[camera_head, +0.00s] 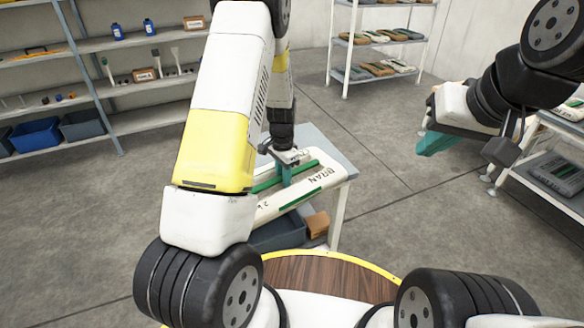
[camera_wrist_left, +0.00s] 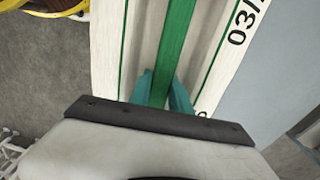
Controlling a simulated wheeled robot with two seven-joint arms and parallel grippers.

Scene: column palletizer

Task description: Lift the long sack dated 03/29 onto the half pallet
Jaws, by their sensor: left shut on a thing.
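A long white sack (camera_head: 331,178) with green bands and the word BRAN lies along the grey-topped table in the head view. In the left wrist view the sack (camera_wrist_left: 219,52) shows the start of a date, 03/, with the rest cut off. My left gripper (camera_head: 290,170) points down at the sack. Its teal fingers (camera_wrist_left: 162,88) are shut on it, one on each side of the green middle band. My right gripper (camera_head: 437,142) hangs empty at the upper right, away from the sack; its finger gap is unclear. I cannot make out the half pallet.
Under the table (camera_head: 340,205) are a dark bin (camera_head: 278,236) and a brown box (camera_head: 317,224). Shelves (camera_head: 137,42) with bins and tools stand at left. A rack (camera_head: 352,42) of sacks stands at the back. Another rack stands at right. The floor between is clear.

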